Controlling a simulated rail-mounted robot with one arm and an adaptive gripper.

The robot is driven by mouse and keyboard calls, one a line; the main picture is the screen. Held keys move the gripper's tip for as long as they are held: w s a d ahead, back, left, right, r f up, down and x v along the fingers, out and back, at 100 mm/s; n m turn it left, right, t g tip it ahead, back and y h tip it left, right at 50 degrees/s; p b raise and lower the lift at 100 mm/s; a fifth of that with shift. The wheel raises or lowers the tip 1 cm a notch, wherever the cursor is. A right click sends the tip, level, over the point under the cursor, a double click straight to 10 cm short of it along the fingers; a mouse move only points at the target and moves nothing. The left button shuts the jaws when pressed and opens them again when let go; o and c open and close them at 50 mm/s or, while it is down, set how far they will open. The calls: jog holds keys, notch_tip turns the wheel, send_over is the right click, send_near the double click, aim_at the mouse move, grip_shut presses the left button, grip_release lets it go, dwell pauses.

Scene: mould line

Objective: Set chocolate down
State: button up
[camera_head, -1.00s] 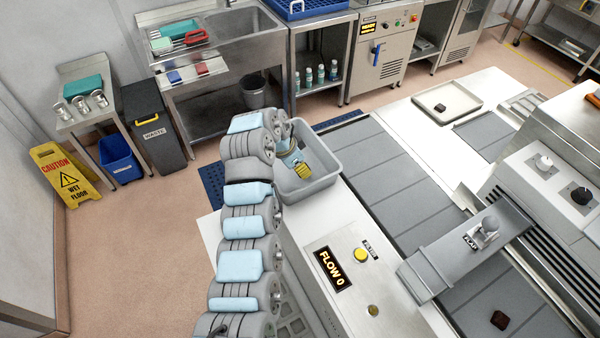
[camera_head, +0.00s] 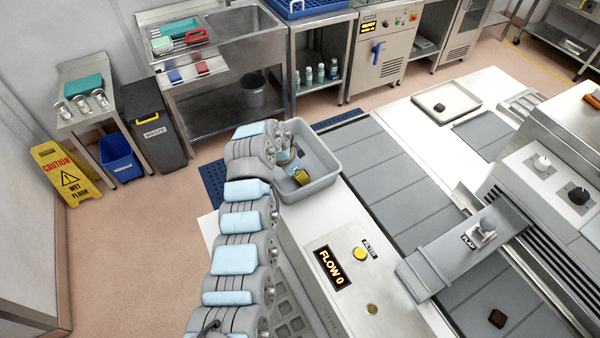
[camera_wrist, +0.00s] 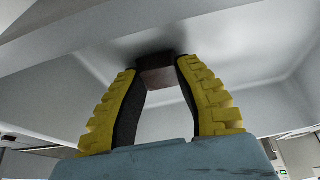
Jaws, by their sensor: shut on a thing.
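A dark brown chocolate (camera_wrist: 157,77) is between the yellow and black fingertips of my gripper (camera_wrist: 155,72) in the wrist view. The gripper is shut on it. Pale grey walls of a bin fill the background there, with a dark shadow close behind the chocolate. In the head view my gripper (camera_head: 301,179) is low inside the grey bin (camera_head: 333,178) at the corner of the line. The held chocolate is hidden there. Whether it touches the bin floor I cannot tell.
Another chocolate (camera_head: 497,319) lies on the grey belt (camera_head: 400,200), and one (camera_head: 439,107) lies in a pale tray (camera_head: 462,101) at the back. A control panel reading FLOW 0 (camera_head: 333,267) is in front of the bin. A flap unit (camera_head: 450,255) crosses the belt.

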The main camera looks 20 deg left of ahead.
jog(key=shift+f, duration=0.15)
jog(key=o, duration=0.8)
jog(key=shift+r, duration=0.25)
jog(key=shift+a+r, duration=0.1)
jog(key=shift+r, duration=0.05)
jog(key=shift+b+v, duration=0.55)
jog(key=shift+v, duration=5.25)
